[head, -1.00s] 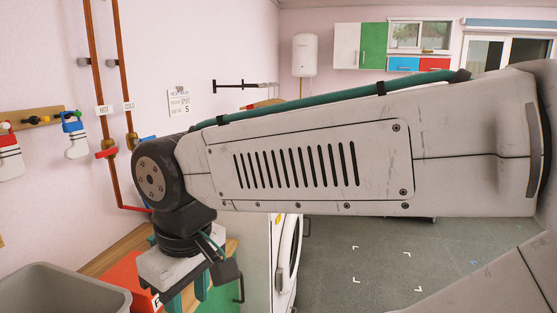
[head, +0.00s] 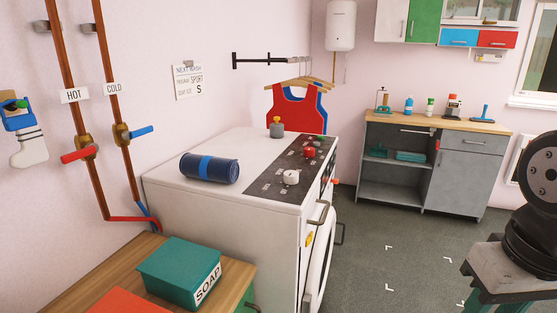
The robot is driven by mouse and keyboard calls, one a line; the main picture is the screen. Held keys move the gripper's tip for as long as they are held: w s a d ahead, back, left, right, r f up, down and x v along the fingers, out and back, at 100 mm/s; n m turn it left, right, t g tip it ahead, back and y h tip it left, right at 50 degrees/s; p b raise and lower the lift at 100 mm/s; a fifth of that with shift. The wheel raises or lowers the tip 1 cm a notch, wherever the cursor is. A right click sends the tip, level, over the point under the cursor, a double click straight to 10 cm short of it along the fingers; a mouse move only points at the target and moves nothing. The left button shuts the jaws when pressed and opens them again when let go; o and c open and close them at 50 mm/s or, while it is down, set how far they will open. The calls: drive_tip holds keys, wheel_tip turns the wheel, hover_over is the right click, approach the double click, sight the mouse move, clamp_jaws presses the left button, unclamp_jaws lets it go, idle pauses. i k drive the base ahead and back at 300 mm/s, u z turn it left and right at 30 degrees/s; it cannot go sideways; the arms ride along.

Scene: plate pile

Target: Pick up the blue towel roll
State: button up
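The blue towel roll (head: 210,168) lies on its side on the left part of the white washing machine's top (head: 236,142). It is dark blue with a lighter blue band around its middle.
A black panel (head: 268,180) with knobs lies right of the roll. A small yellow-topped grey item (head: 276,128) stands behind. A green soap box (head: 180,272) sits on the wooden counter in front. Pipes with valves (head: 82,152) run up the left wall. The floor (head: 400,245) is clear.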

sight(200, 166)
drive_tip(key=z, duration=0.1)
drive_tip(key=i, duration=1)
